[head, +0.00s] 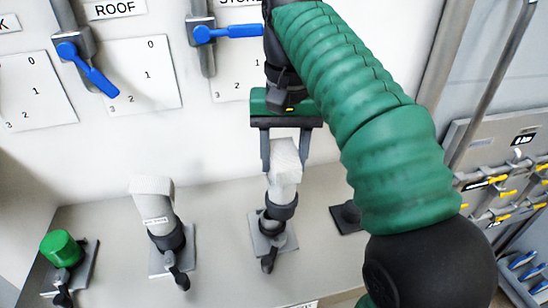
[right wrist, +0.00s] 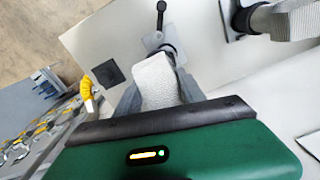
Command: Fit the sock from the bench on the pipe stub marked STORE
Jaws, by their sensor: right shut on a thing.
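The white, ribbed sock (head: 286,160) is between the fingers of my right gripper (head: 284,152), which is shut on it. It also shows in the right wrist view (right wrist: 156,82), between the grey fingers. Below it stands a pipe stub with a dark collar (head: 280,207) and clamp on a grey base plate. The sock's lower end meets or lines up with this collar; whether it is around the pipe I cannot tell. A STORE sign (head: 238,3) is partly cut off at the top, above a blue-handled valve; no readable label shows on this stub. My left gripper is out of view.
Left of it, another stub carries a pale sleeve (head: 153,187) with a small unreadable label. A green-capped stub (head: 60,248) stands further left. A dark square plate (head: 348,217) lies to the right. Blue valve handles (head: 92,70) stick out from the wall panel.

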